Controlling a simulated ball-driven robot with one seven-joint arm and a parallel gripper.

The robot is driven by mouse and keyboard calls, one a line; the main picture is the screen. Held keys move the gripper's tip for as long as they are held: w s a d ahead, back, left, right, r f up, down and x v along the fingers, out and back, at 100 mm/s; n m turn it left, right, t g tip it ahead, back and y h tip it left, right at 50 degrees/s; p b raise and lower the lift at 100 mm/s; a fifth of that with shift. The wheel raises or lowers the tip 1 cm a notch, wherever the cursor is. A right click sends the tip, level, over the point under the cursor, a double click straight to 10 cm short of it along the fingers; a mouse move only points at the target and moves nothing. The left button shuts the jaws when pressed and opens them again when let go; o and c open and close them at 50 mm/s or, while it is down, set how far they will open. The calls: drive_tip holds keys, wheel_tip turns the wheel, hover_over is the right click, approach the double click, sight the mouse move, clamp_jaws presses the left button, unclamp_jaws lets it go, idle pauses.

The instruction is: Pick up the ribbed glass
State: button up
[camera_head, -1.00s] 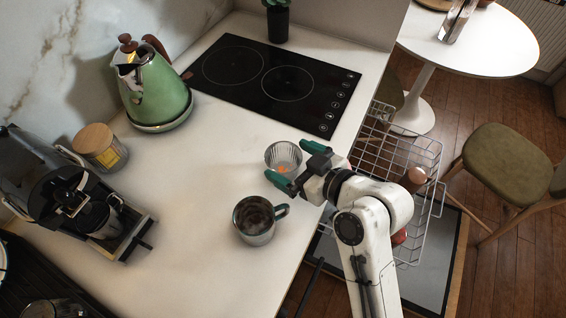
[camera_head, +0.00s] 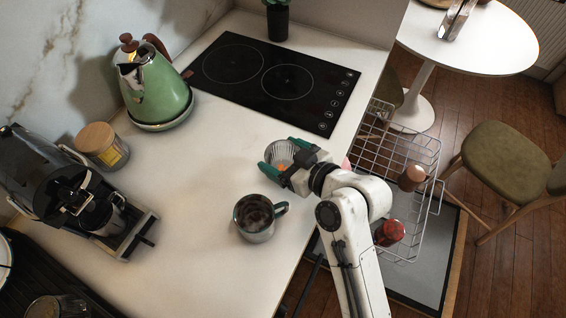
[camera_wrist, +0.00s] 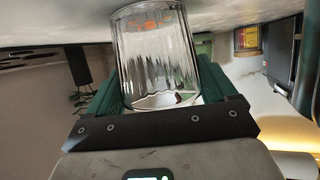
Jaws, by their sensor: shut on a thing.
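The ribbed glass (camera_head: 281,152) stands on the white counter just in front of the cooktop, and it is clear with vertical ribs. In the wrist view the glass (camera_wrist: 155,50) fills the space between the two green fingers. My gripper (camera_head: 281,159) is shut on the glass, with one finger on each side of it. The gripper also shows in the wrist view (camera_wrist: 168,85). Whether the glass is lifted off the counter cannot be told. An orange patch shows through the glass.
The black cooktop (camera_head: 270,80) lies behind. A green kettle (camera_head: 155,90), a jar (camera_head: 103,146) and a coffee machine (camera_head: 75,195) stand left. A wire rack (camera_head: 405,150) is beyond the counter's right edge.

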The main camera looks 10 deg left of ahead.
sight(283, 149)
drive_tip(key=shift+c, duration=0.8)
drive_tip(key=shift+r, duration=0.15)
drive_tip(key=shift+r, duration=0.25)
wheel_tip(283, 149, up, 2)
drive_tip(key=shift+r+b, duration=0.15)
drive_tip(key=shift+b, duration=0.55)
drive_tip(key=s+d+r+p, duration=0.2)
drive_tip(key=s+d+r, duration=0.7)
drive_tip(key=d+r, duration=0.1)
drive_tip(key=shift+d+p, duration=0.3)
